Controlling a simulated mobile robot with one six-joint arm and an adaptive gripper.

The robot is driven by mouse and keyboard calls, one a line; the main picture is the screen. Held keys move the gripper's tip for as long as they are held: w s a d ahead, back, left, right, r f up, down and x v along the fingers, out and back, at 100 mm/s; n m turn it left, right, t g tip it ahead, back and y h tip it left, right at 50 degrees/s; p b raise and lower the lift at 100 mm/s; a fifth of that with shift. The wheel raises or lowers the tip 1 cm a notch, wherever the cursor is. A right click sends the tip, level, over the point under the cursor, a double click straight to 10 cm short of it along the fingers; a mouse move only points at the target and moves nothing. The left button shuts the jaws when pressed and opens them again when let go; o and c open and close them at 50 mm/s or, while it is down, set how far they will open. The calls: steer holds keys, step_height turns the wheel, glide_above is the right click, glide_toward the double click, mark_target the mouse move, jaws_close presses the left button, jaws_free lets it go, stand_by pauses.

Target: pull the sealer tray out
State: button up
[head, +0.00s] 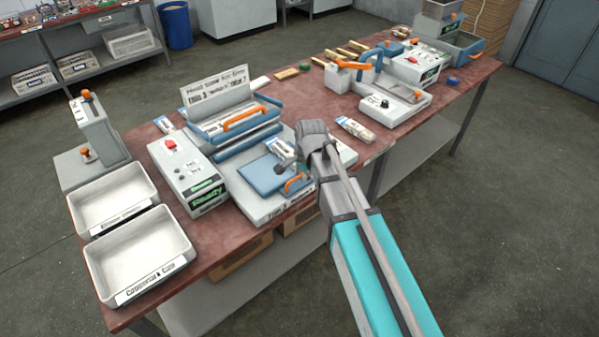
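The sealer tray (262,176) looks like a flat blue plate on a light grey base (262,206) at the front of the bench. An orange handle (297,185) shows at its front right. Upright blue sealer parts with another orange handle (243,118) stand just behind. My gripper (291,166) is close above the tray and its front handle, reaching in from the right. The fingers are small and partly hidden by my wrist. I cannot tell whether they touch the handle or whether they are open or shut.
A grey control box (190,175) marked "Ready" stands left of the sealer. Two white bins (140,255) lie at the bench's left end. A packet (355,129) lies right of my wrist. More machines (395,100) stand on the right. The floor in front is clear.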

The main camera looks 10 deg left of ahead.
mark_target(287, 173)
steer(key=o, duration=0.3)
steer(key=shift+s+d, duration=0.1)
steer(key=shift+d, duration=0.05)
steer(key=shift+a, duration=0.2)
steer(key=shift+w+a+r+p, duration=0.15)
steer(key=shift+w+a, duration=0.65)
steer(key=shift+a, duration=0.1)
steer(key=shift+w+a+r+p, duration=0.2)
steer(key=shift+w+a, duration=0.65)
steer(key=shift+a, duration=0.05)
steer(key=shift+w+a+r+p, duration=0.15)
steer(key=shift+w+a, duration=0.65)
steer(key=shift+a, duration=0.1)
step_height(287, 173, up, 13)
steer(key=s+d+p, duration=0.2)
steer(key=p, duration=1.1)
steer(key=s+d+f+n+b, duration=0.1)
steer(key=s+d, duration=0.3)
steer(key=d, duration=0.6)
steer(key=s+d+f+n+g+h+b, duration=0.1)
steer(key=s+d+n, duration=0.3)
steer(key=d, duration=0.6)
steer(key=s+d+f+n+b, duration=0.2)
steer(key=s+d, duration=0.3)
steer(key=d, duration=0.5)
steer(key=shift+s+d+f+n+h, duration=0.2)
steer(key=shift+n+h, duration=0.1)
